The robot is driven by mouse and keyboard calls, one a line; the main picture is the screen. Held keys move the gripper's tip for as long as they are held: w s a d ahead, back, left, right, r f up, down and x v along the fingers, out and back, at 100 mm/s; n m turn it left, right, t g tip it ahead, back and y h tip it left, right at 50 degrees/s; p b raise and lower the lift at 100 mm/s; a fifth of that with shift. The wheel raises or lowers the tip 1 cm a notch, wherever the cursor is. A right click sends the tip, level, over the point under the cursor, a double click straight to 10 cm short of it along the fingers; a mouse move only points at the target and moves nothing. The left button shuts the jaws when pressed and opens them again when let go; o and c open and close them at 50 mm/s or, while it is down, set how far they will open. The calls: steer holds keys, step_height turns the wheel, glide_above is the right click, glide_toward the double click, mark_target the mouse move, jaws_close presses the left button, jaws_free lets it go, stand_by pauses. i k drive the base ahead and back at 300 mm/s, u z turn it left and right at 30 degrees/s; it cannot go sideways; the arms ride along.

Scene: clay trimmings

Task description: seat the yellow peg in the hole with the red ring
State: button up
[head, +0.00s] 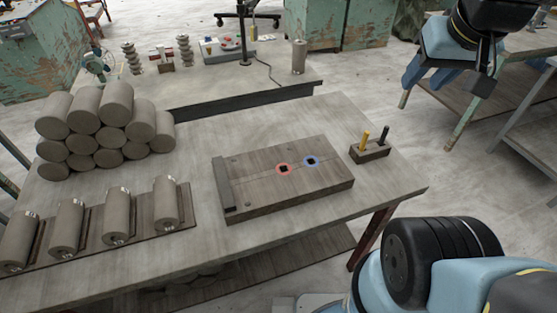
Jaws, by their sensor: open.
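The yellow peg (364,138) stands upright in a small dark holder (372,153) at the right end of the table. A black peg (383,134) stands in the same holder, just right of it. The wooden board (255,190) lies left of the holder. Its hole with the red ring (283,169) looks dark and empty. A hole with a blue ring (311,161) is just right of it. My gripper (440,85) is at the upper right, high above the floor and apart from the pegs. It is open, with nothing seen between its fingers.
Stacked grey clay cylinders (100,120) stand at the table's left. Several more cylinders (118,218) lie on a dark rack at the front left. My blue arm fills the lower right. The table (330,225) is clear around the board and holder.

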mark_target(256, 183)
steer(key=z, duration=0.8)
steer(key=k, duration=1.35)
steer(key=u, duration=0.8)
steer(key=i, duration=1.05)
